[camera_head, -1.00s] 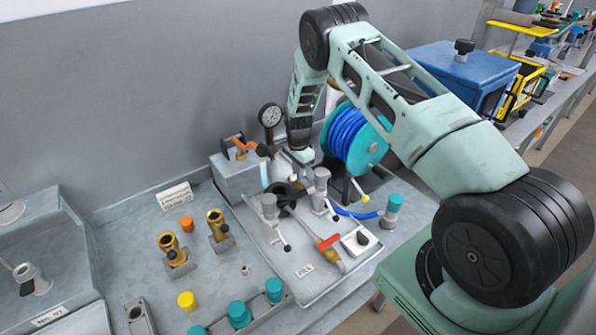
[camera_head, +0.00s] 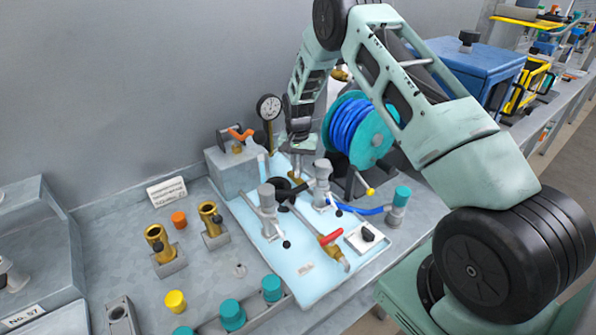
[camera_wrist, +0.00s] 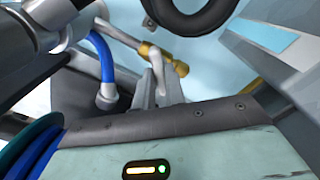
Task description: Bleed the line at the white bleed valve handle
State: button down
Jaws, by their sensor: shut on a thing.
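My gripper (camera_head: 298,158) reaches down at the back of the pale valve board (camera_head: 268,238), between the dial gauge (camera_head: 269,107) and the blue hose reel (camera_head: 352,132). In the wrist view its fingers (camera_wrist: 156,76) are closed on the lower end of the white bleed valve handle (camera_wrist: 156,60). The handle joins a brass valve body (camera_wrist: 178,64) just beyond the fingers. The gripped end is partly hidden by the fingers. In the head view my gripper and arm hide the handle.
A black handwheel (camera_head: 278,192) and two grey upright valves stand close in front of my gripper. A red-handled valve (camera_head: 331,237) lies nearer. A blue hose (camera_wrist: 104,62) runs close left of the fingers. Brass fittings (camera_head: 160,240) stand at left.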

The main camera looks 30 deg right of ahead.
aim_at(298, 167)
jog(key=n+b, duration=0.2)
jog(key=n, duration=0.2)
jog(key=shift+n, duration=0.3)
jog(key=n+b, duration=0.1)
jog(key=n, duration=0.3)
jog(key=shift+b, duration=0.35)
jog(key=shift+r+n, duration=0.1)
jog(key=shift+n, duration=0.3)
jog(key=c, duration=1.5)
grip_release()
jog(key=shift+o, duration=0.2)
notch_tip(298, 167, up, 17)
jog(key=b, duration=0.3)
jog(key=shift+r, duration=0.15)
